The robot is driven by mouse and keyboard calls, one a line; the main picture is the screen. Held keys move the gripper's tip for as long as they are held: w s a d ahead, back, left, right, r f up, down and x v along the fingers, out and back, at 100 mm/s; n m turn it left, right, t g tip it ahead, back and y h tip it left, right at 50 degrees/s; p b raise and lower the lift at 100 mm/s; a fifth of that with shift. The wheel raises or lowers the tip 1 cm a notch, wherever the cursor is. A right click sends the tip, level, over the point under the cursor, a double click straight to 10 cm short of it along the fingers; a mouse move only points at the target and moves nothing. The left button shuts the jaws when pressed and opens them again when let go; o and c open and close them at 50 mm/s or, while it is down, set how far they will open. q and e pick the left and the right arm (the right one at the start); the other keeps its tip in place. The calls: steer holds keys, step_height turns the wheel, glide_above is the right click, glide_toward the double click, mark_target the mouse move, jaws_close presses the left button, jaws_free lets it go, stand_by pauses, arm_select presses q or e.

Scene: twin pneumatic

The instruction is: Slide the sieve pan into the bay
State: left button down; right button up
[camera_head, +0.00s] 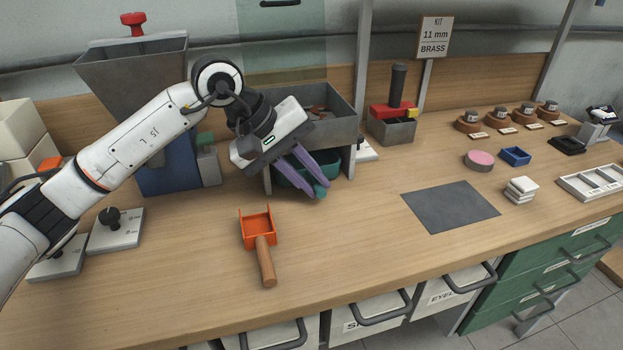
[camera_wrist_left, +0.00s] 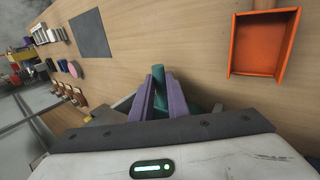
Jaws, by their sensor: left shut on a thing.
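The teal sieve pan (camera_head: 290,178) is low under the grey open-topped bin (camera_head: 333,130), partly hidden by my left gripper. My left gripper (camera_head: 316,188) reaches in from the left, and its purple fingers are shut on the pan's teal handle. In the left wrist view the handle (camera_wrist_left: 158,76) shows between the two fingers, with part of the pan body behind them. The bay appears to be the space under the grey bin, between its legs; how deep the pan sits there I cannot tell. My right gripper is not in view.
An orange scoop (camera_head: 257,225) with a wooden handle lies in front of the pan. A blue machine with a grey hopper (camera_head: 135,70) stands at the left. A dark mat (camera_head: 450,206) lies to the right. The bench between scoop and mat is clear.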

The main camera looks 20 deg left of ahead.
arm_select(q)
steer(key=shift+w+a+r+t+b, duration=0.3)
steer(key=shift+w+a+r+t, duration=0.1)
steer(key=shift+w+a, duration=0.2)
stand_by(0.3)
steer(key=c, duration=1.6)
jaws_free()
steer(key=shift+f, duration=0.1)
steer(key=shift+c, duration=0.2)
steer(key=shift+s+a+r, duration=0.1)
steer(key=shift+a+r, duration=0.1)
steer(key=shift+r, duration=0.3)
steer(key=s+v, duration=0.1)
steer(key=v, duration=0.7)
steer(key=shift+s+d+r+g, duration=0.2)
steer(key=shift+d+r+g, duration=0.05)
steer(key=shift+g, duration=0.05)
